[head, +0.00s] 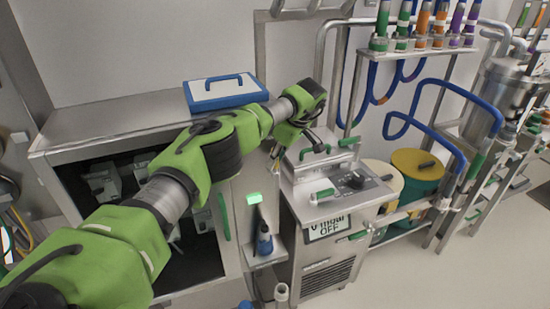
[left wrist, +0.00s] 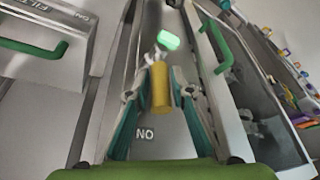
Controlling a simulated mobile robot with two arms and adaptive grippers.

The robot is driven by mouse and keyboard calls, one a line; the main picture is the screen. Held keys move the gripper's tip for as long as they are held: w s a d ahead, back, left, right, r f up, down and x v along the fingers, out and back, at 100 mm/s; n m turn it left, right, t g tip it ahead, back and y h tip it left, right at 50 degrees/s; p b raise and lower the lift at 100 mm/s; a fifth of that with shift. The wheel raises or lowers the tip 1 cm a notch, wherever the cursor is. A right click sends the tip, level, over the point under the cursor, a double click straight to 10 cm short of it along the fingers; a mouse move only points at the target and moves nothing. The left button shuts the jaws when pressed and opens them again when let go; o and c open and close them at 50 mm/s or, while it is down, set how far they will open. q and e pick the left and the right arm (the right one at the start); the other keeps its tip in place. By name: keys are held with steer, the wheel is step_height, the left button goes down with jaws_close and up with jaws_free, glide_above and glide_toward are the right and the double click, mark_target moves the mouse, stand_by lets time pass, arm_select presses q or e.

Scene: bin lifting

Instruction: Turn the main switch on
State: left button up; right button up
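The likely main switch is a yellow cylindrical handle (left wrist: 161,92) on a narrow grey panel (left wrist: 152,122), with a label that reads "NO" in this view, perhaps "ON" upside down. A lit green lamp (left wrist: 168,40) is beyond it; the lamp also shows in the head view (head: 254,198). My left gripper (left wrist: 155,84) has its fingers apart, one on each side of the yellow handle, with a gap visible on the left. In the head view my left gripper (head: 276,151) is above the lamp, and the handle is hidden there. My right gripper is not in view.
A vacuum machine (head: 335,190) with green handles and an "OFF" display (head: 328,228) stands right of the panel. A cabinet (head: 118,124) with a green door handle (head: 224,216) stands left, with a blue-rimmed lid (head: 226,91) on top. A blue bottle (head: 264,241) sits below the lamp.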

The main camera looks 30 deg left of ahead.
arm_select(q)
steer(key=shift+o, duration=0.6)
steer(key=shift+w+f, duration=0.1)
steer(key=shift+r, duration=0.2)
steer(key=v, duration=1.1)
steer(key=shift+d+r, duration=0.25)
steer(key=shift+r, duration=0.05)
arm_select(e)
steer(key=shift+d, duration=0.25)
